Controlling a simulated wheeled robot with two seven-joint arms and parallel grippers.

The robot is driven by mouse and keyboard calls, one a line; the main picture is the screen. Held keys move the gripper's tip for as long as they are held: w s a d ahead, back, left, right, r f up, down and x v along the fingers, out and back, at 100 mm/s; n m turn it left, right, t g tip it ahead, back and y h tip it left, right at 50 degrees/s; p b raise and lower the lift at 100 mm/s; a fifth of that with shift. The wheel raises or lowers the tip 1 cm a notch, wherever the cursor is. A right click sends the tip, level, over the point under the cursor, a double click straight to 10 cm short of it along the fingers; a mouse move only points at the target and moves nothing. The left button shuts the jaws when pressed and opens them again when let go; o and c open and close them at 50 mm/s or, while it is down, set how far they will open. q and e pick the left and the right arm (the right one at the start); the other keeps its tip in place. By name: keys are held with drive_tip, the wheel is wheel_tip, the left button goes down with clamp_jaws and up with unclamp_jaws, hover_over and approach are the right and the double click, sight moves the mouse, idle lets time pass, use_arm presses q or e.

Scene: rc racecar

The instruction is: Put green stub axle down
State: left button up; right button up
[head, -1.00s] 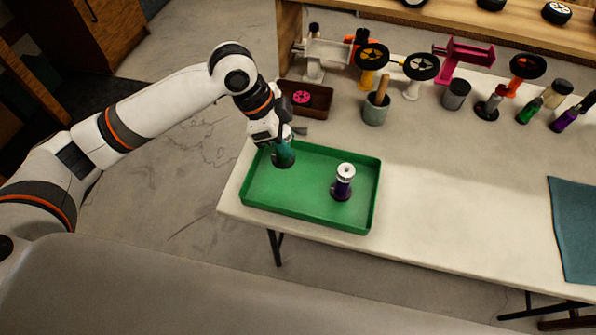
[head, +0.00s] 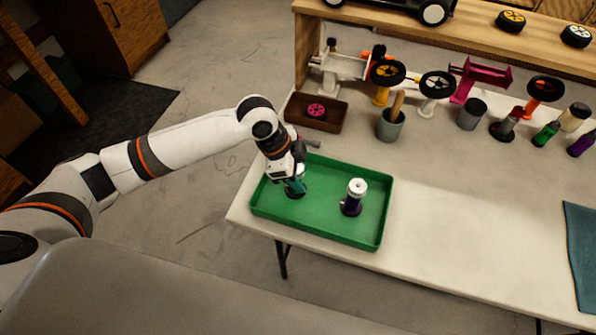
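My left gripper (head: 289,175) reaches down over the left end of the green tray (head: 325,233). Its fingers are around the upper part of a teal-green stub axle (head: 297,187), which is partly hidden by the gripper. The axle is roughly upright, with its dark lower end at or just above the tray floor; I cannot tell whether it touches. A purple part with a white top (head: 354,197) and dark base stands in the tray to the right of the gripper. My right gripper is out of view.
A brown box with a pink wheel (head: 325,124) and a grey cup (head: 390,124) stand behind the tray. Stands and bottles line the table's back. A teal cloth (head: 582,240) lies far right. The table between tray and cloth is clear.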

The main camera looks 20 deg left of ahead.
use_arm(q)
drive_tip(key=shift+o, duration=1)
drive_tip(key=shift+r, duration=0.25)
drive_tip(key=v, duration=1.2)
drive_tip(key=shift+f, duration=0.1)
